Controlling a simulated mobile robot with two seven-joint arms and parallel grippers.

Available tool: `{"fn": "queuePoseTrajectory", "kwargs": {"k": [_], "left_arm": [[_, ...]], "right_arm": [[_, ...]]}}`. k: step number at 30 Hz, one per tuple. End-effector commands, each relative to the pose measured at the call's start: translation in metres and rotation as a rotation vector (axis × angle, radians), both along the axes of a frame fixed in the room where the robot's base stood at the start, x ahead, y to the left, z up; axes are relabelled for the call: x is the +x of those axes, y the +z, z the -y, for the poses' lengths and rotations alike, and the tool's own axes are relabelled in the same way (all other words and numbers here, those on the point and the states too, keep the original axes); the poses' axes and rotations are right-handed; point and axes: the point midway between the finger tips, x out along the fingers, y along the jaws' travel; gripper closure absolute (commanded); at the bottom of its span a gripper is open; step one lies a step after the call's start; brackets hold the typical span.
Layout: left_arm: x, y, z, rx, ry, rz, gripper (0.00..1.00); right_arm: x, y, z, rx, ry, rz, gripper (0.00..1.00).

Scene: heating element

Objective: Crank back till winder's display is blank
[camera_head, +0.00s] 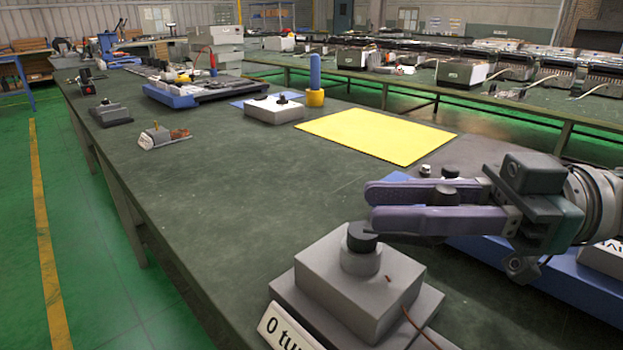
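The winder (360,285) is a grey stepped box in the front middle of the bench, with a round black knob (362,237) on a grey post on top. Its white display (290,328) faces the front left and reads "0 tu", the rest cut off by the lower edge. A brown wire leaves its right side. My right gripper (371,206) comes in from the right, with two purple fingers apart. The fingertips are by the knob, just above and behind it in the picture; I cannot tell whether they touch it. My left gripper is not in view.
A blue base with small knobs (425,170) lies behind and under my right arm. The bench left of the winder is clear.

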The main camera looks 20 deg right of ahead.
Motion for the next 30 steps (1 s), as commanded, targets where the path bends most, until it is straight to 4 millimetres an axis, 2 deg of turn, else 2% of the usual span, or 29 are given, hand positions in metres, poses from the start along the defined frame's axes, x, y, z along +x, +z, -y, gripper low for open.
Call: {"fn": "queuePoseTrajectory", "kwargs": {"k": [1, 7, 23, 26, 30], "left_arm": [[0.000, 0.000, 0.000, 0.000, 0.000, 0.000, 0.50], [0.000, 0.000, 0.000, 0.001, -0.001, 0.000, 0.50], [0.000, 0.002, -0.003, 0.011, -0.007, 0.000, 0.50], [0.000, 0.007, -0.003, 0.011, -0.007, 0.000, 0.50], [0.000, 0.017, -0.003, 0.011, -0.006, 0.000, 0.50]], "right_arm": [[0.000, 0.000, 0.000, 0.000, 0.000, -0.001, 0.61], [0.000, 0.000, 0.000, 0.001, 0.001, 0.000, 0.39], [0.000, 0.004, 0.000, 0.002, 0.001, 0.002, 0.39], [0.000, 0.016, 0.000, 0.000, 0.002, 0.003, 0.39], [0.000, 0.047, 0.000, -0.003, 0.002, 0.004, 0.39]]}}
